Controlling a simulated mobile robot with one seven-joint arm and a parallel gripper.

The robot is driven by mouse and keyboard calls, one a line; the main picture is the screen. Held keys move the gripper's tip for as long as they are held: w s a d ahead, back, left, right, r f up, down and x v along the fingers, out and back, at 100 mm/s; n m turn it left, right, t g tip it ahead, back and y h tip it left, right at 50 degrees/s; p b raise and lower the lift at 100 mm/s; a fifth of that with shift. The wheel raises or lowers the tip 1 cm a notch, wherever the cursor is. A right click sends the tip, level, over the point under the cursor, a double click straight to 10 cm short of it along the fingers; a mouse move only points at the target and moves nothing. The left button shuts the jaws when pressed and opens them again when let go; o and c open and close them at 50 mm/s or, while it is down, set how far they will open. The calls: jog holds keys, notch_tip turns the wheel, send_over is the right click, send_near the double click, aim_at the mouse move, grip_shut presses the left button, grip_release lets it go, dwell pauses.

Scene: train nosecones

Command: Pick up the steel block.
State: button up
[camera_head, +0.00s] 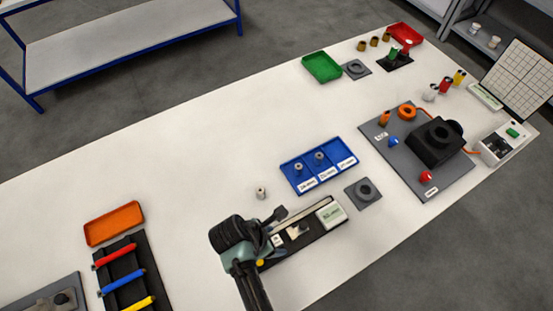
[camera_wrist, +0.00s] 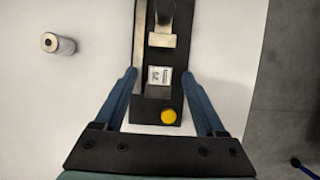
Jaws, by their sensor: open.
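A small bright steel block (camera_wrist: 162,41) lies on the black gauge base (camera_wrist: 150,104), below a dark metal part in the wrist view. A pale square with dark print (camera_wrist: 158,76) sits nearer, between my fingers in the picture. I cannot tell whether it is a label or a block. In the head view the steel block (camera_head: 297,231) shows on the base, left of the display. My gripper (camera_wrist: 160,74) is open over the base, one finger on each side of it, with nothing held. In the head view my arm hides the near end of the base.
A yellow button (camera_wrist: 168,116) is at the base's near end. A metal cylinder (camera_wrist: 58,43) stands to its left. A blue tray (camera_head: 287,177) with cylinders and a grey ring fixture (camera_head: 352,198) are close by. The table's left middle is clear.

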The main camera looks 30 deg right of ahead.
jog(key=shift+d+f, duration=0.15)
jog(key=shift+f, duration=0.15)
jog(key=shift+c, duration=0.3)
grip_shut()
